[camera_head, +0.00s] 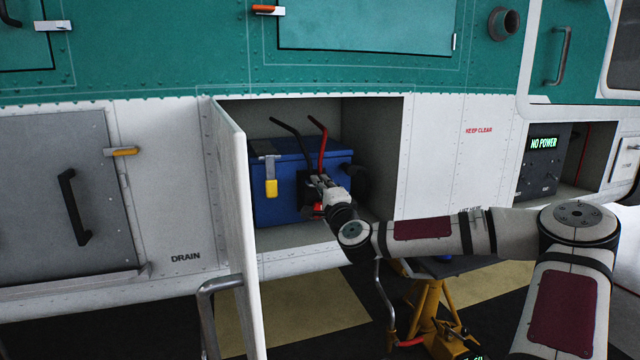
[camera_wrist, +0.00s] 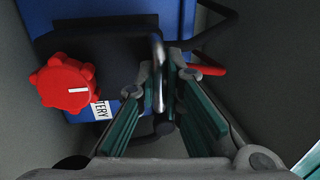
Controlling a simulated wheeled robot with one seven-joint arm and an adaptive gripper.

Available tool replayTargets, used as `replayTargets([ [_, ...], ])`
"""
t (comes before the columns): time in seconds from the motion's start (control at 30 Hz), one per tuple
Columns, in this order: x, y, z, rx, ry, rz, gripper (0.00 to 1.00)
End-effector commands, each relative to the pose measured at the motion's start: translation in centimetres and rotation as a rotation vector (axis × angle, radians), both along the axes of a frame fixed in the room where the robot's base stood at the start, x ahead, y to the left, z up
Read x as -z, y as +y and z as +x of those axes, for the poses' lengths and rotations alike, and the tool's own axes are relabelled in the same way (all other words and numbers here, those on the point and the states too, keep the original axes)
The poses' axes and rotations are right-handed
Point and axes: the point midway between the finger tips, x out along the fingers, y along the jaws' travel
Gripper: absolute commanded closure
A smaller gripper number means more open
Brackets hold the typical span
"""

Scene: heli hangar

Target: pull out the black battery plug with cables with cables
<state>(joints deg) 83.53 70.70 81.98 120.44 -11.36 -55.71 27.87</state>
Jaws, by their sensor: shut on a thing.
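The blue battery (camera_head: 285,207) sits inside an open bay in the white lower hull, with the black plug (camera_head: 306,182) on its front. A black cable (camera_head: 290,138) and a red cable (camera_head: 321,140) rise from the plug. In the wrist view the plug (camera_wrist: 112,52) shows as a dark block with a metal loop handle (camera_wrist: 158,62). My gripper (camera_wrist: 169,82) has its teal-padded fingers on either side of this handle and is shut on it. In the head view my gripper (camera_head: 316,184) partly hides the plug. A red knob (camera_wrist: 64,82) is left of the fingers.
The bay door (camera_head: 238,230) stands open on the left. A yellow-tagged latch (camera_head: 270,178) hangs on the battery's front. The bay walls are close around my gripper. A yellow stand (camera_head: 440,310) is below, and a "NO POWER" panel (camera_head: 543,143) is at right.

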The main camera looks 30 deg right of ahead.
Motion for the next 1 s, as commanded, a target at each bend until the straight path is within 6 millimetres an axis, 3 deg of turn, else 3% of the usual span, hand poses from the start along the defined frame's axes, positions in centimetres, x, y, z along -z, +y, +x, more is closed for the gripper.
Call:
replayTargets([
  [0.33,0.2,0.3,-0.8,-0.002,0.004,0.001,1.00],
  [0.4,0.2,0.3,-0.8,-0.002,0.004,0.001,0.82],
  [0.77,0.1,0.3,-1.0,-0.001,0.002,0.000,0.82],
  [1.0,0.7,1.1,-4.1,-0.001,0.003,-0.001,0.82],
])
